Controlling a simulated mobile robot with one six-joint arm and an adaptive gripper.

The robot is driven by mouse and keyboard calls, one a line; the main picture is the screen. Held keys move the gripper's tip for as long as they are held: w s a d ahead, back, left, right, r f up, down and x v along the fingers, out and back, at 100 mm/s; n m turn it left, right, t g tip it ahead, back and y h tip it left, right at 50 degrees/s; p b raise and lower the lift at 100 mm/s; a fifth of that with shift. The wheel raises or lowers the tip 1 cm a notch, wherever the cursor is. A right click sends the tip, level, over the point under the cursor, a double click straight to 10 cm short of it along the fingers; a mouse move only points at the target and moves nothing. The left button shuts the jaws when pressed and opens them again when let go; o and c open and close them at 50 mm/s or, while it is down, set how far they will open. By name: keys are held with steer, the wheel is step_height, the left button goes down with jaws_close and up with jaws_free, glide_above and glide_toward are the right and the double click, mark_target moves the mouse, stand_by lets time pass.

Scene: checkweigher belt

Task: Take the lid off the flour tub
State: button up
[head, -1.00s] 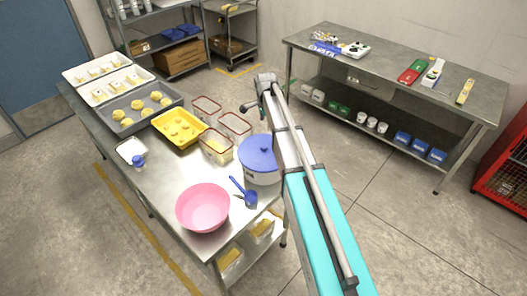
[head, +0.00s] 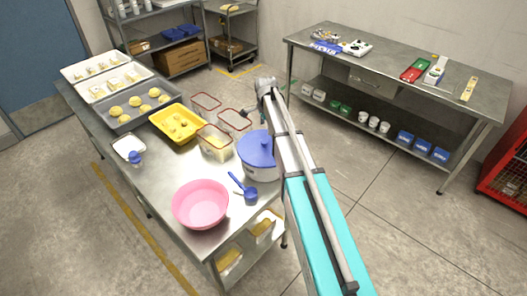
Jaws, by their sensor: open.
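The flour tub (head: 259,174) is a round white tub at the right edge of the near steel table in the head view. Its blue lid (head: 259,152) with a small knob sits on top of it. My gripper (head: 244,113) is small and dark in this view, beyond the tub and above the clear bins. It is open and apart from the lid. My arm passes just right of the tub and hides a little of its right side.
A blue scoop (head: 246,192) and a pink bowl (head: 201,205) stand in front of the tub. Red-rimmed clear bins (head: 215,142) and a yellow tray (head: 177,124) are to its left. A second steel table (head: 385,72) stands at the back right, with open floor between.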

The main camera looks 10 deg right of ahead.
mark_target(264, 142)
steer(key=shift+f+b, duration=1.4)
steer(key=shift+f, duration=0.3)
steer(key=shift+f, duration=0.1)
steer(key=f+b, duration=0.3)
steer(key=shift+a+f, duration=0.15)
steer(key=shift+a, duration=0.15)
steer(key=shift+f+b, duration=0.85)
steer(key=shift+b, duration=0.25)
jaws_close()
